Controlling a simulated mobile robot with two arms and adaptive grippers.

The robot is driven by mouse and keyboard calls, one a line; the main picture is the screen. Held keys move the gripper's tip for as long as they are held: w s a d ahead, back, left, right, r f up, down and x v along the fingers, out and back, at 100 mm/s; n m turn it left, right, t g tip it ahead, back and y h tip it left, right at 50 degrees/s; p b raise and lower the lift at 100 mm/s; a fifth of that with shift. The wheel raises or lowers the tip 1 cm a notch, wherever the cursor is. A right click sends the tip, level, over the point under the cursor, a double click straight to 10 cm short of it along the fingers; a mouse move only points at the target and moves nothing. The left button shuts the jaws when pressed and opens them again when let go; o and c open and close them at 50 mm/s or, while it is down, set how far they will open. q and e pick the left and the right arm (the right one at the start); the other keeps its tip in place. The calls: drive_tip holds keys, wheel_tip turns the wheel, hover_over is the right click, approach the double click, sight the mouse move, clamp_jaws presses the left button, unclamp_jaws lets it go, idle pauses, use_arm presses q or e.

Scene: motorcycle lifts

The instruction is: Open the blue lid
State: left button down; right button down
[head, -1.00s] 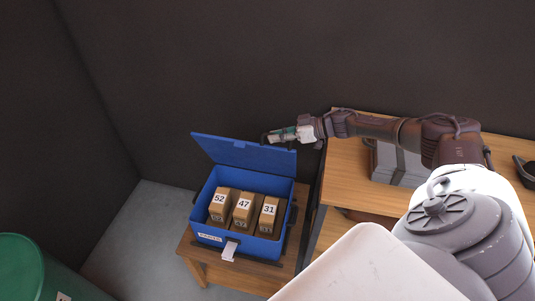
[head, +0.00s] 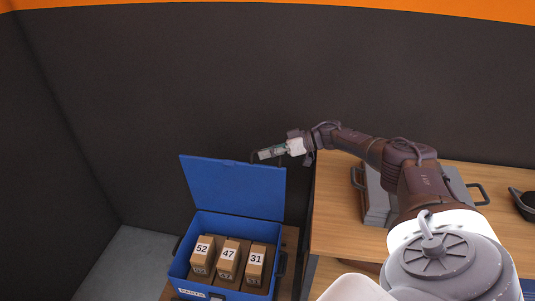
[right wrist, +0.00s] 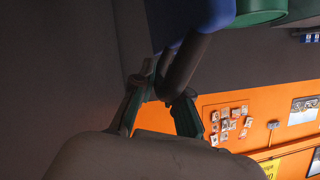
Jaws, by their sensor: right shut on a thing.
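The blue lid (head: 232,187) stands raised at the back edge of the blue box (head: 188,262), with its inner face showing. Inside the box are three brown cartons labelled 52 (head: 201,255), 47 (head: 227,263) and 31 (head: 255,266). My right gripper (head: 262,155) is at the lid's top right edge. In the right wrist view, the gripper fingers (right wrist: 160,90) are shut on a dark bar-shaped handle (right wrist: 186,66), with the blue lid (right wrist: 182,18) right behind it. My left gripper is not in view.
The wooden table (head: 335,205) stands to the right of the box, with a grey case (head: 375,200) and a dark pan-like object (head: 523,200) on it. A dark wall (head: 200,80) is behind the lid. Grey floor (head: 115,265) shows at left.

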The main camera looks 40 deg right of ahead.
drive_tip(key=c, duration=1.2)
unclamp_jaws()
drive_tip(key=v, duration=1.2)
drive_tip(key=shift+w, duration=0.1)
drive_tip(key=shift+a, duration=0.1)
